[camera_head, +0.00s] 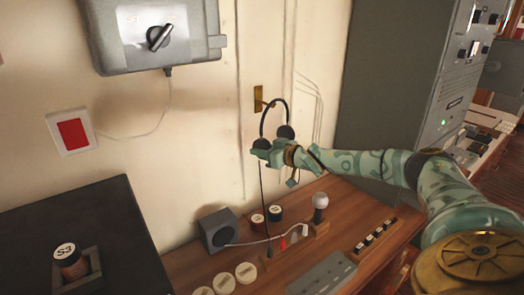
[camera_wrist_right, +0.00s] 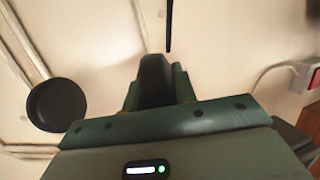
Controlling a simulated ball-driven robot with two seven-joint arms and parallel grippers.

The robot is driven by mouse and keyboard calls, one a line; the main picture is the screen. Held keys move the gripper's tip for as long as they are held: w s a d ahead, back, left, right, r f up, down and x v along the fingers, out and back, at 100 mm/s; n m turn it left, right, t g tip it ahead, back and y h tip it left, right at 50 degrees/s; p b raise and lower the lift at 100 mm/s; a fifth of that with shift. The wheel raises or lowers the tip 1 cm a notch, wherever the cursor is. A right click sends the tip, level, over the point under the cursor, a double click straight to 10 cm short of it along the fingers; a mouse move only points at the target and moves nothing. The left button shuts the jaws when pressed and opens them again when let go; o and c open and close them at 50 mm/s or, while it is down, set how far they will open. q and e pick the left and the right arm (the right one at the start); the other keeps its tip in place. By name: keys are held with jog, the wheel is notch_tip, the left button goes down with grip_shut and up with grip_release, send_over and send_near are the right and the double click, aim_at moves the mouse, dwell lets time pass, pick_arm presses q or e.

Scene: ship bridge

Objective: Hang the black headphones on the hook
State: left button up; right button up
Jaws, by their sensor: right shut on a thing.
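The black headphones (camera_head: 285,131) are upright in front of the wall, with their thin headband arched at the top. The brass hook (camera_head: 258,98) is on the wall beside the upper left of the headband. The band top overlaps the hook in the head view; I cannot tell whether they touch. My right gripper (camera_head: 266,150) is shut on the headphones at the lower left ear cup, partly covering it. A cable hangs below. In the right wrist view, one round ear cup (camera_wrist_right: 55,105) shows left of my right gripper (camera_wrist_right: 158,82). My left gripper is out of view.
A wooden desk (camera_head: 190,272) below holds a small speaker (camera_head: 217,230), a round-topped lever (camera_head: 320,205) and several knobs. A grey switch box (camera_head: 157,38) and a red wall button (camera_head: 73,132) are at left. A grey cabinet (camera_head: 385,80) stands right.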

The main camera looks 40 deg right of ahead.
jog(key=shift+w, duration=0.2)
jog(key=shift+w+f, duration=0.1)
jog(key=shift+w, duration=0.65)
jog(key=shift+w+d, duration=0.1)
jog(key=shift+w+f, duration=0.5)
jog(key=shift+w, duration=0.15)
dwell(1.2)
dwell(0.6)
jog(key=o, duration=0.9)
jog(key=shift+s, duration=0.15)
